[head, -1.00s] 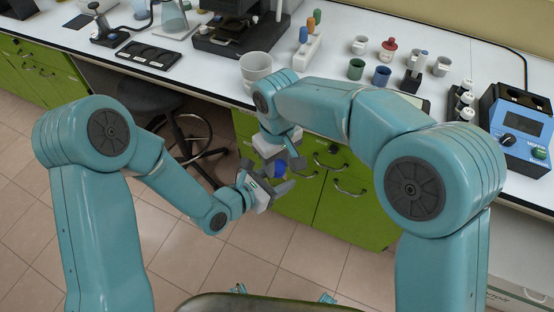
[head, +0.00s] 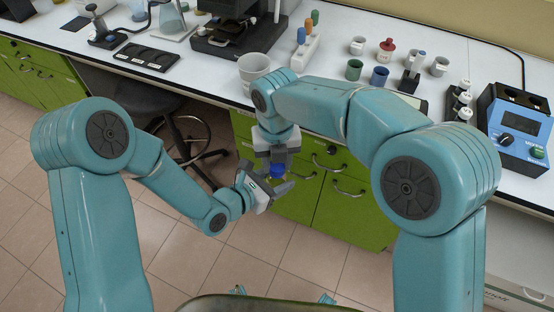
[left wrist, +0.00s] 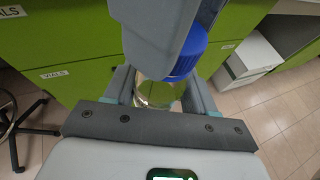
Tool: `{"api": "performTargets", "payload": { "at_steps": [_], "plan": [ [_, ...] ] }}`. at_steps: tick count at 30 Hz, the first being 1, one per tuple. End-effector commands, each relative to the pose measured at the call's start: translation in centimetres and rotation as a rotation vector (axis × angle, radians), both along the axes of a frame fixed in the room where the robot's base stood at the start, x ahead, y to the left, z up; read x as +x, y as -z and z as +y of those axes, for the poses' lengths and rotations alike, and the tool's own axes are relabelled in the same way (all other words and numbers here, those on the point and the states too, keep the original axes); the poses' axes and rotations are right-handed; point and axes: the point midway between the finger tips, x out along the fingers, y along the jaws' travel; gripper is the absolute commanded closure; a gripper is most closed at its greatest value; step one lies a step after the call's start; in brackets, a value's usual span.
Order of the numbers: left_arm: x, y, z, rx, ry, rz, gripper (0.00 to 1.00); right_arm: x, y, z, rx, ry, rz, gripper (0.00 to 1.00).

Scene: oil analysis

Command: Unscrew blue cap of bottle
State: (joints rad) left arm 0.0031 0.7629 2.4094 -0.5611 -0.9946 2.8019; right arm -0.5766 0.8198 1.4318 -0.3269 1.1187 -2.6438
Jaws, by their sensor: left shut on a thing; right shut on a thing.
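The bottle has a clear glass body (left wrist: 158,92) and a blue cap (left wrist: 187,56). The cap also shows in the head view (head: 278,171) between my two grippers. My left gripper (head: 270,187) comes from the left and is shut on the bottle body, with a finger on each side of it in the left wrist view. My right gripper (head: 276,158) points down from above and is shut on the blue cap. A grey finger of it covers part of the cap in the left wrist view. In the head view the bottle body is mostly hidden behind my left gripper.
The white bench (head: 215,72) with green cabinets (head: 340,205) stands just beyond my grippers. A white beaker (head: 254,68) stands near its front edge, close to my right arm. A dark stool (head: 150,98) is at the left. Tiled floor lies open below.

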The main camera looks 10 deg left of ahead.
Motion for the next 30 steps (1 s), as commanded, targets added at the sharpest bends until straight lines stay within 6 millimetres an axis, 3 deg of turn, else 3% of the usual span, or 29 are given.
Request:
{"api": "performTargets", "payload": {
  "at_steps": [6,16,17,19,27,30],
  "plan": [
    [-0.56,0.11,-0.37,0.004,0.02,0.003,1.0,0.65,-0.26,0.17,0.008,-0.301,-0.021,0.97],
    [-0.55,0.13,-0.34,0.004,0.018,0.005,1.0,0.76,-0.26,0.03,0.006,-0.336,-0.023,0.97],
    [-0.55,0.14,-0.33,0.004,0.018,0.005,1.0,0.77,-0.26,0.02,0.006,-0.336,-0.023,0.58],
    [-0.5,0.11,-0.29,0.004,0.017,0.003,1.0,0.75,-0.24,-0.01,0.005,-0.335,-0.021,0.35],
    [-0.27,0.03,-0.13,0.001,0.009,0.002,1.0,0.51,-0.19,0.03,0.005,-0.335,-0.014,0.35],
    [-0.23,0.01,-0.1,0.001,0.008,0.001,1.0,0.53,-1.03,0.08,0.005,-0.335,-0.015,0.35]
  ]
}}
